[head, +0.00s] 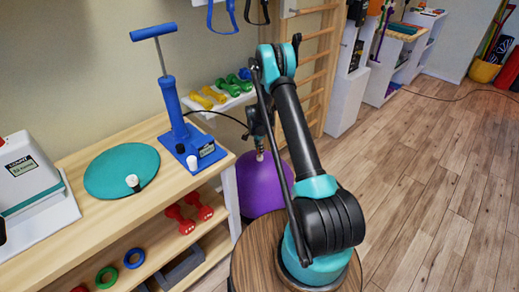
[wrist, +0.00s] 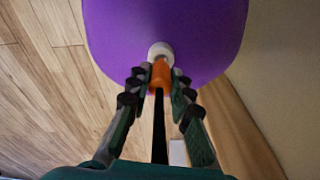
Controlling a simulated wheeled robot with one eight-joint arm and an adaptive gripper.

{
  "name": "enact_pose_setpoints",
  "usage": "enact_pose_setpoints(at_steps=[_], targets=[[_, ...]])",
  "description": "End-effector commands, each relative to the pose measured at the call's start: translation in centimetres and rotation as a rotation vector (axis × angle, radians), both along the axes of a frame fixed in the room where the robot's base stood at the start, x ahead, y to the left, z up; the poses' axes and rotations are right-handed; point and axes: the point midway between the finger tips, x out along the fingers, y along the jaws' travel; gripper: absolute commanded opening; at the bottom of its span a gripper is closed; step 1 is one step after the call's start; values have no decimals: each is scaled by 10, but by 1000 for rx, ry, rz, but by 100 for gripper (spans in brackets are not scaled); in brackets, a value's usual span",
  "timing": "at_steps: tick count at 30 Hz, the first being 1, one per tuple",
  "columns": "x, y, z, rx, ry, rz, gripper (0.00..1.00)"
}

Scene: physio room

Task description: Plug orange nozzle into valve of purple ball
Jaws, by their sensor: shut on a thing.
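The purple ball (head: 257,188) stands on the floor beyond the wooden bench, partly hidden by my arm. In the wrist view the ball (wrist: 120,30) fills the top, with its pale round valve (wrist: 160,50) facing me. My gripper (wrist: 160,80) is shut on the orange nozzle (wrist: 160,73), one finger on each side. The nozzle's tip meets or overlaps the valve and is in line with it. I cannot tell how deep it sits. A black hose (wrist: 160,125) trails from the nozzle toward me. In the head view my gripper (head: 260,150) is just above the ball.
A blue hand pump (head: 173,105) stands on the bench (head: 75,230), with a black hose leading toward my gripper. A teal disc (head: 115,172) and a white device (head: 30,175) are also there. Dumbbells lie on shelves. Wall bars (head: 318,60) rise behind. The floor at right is clear.

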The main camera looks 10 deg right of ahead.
Motion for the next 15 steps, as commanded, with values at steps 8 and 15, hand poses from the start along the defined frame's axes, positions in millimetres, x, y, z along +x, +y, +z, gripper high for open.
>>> enact_pose_setpoints(at_steps=[8, 15], targets=[[0, 0, -5, 0, 0, 0, 0], [0, 0, -9, 0, 0, 0, 0]])
